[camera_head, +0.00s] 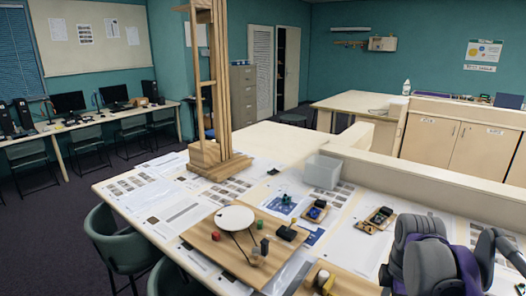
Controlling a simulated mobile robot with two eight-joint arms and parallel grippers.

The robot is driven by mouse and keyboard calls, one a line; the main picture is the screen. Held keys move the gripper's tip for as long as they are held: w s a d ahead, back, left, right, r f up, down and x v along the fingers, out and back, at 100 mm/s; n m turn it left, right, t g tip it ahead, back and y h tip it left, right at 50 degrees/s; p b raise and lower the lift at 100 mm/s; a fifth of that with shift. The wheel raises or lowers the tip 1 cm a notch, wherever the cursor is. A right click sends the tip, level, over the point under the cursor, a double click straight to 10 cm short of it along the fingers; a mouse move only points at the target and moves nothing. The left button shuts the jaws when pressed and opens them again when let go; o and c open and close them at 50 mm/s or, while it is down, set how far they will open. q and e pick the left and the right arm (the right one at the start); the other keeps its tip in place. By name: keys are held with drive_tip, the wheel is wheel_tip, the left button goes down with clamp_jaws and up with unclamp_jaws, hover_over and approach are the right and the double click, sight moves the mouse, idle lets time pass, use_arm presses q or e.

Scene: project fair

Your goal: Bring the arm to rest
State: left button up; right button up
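One of my arms (435,262), grey with purple parts, shows at the lower right, folded up close to the table's right end. It seems to be my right arm. A thinner grey link of it bends down at the right edge. No fingertips of it show, so whether its gripper holds anything is hidden. My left arm and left gripper are out of the picture.
The table holds a tall wooden tower (207,90), a wooden board (205,252) with a white disc (235,218) and small blocks, a grey bin (322,172) and printed sheets. A green chair (120,245) stands at the left front. Open floor lies left.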

drive_tip(key=s+a+f+m+t, duration=0.4)
drive_tip(key=s+a+f+m, duration=0.8)
drive_tip(key=s+f+m, duration=0.1)
drive_tip(key=shift+s+a+f+m+t, duration=0.25)
drive_tip(key=shift+a+f+m+t, duration=0.1)
drive_tip(key=shift+m, duration=0.15)
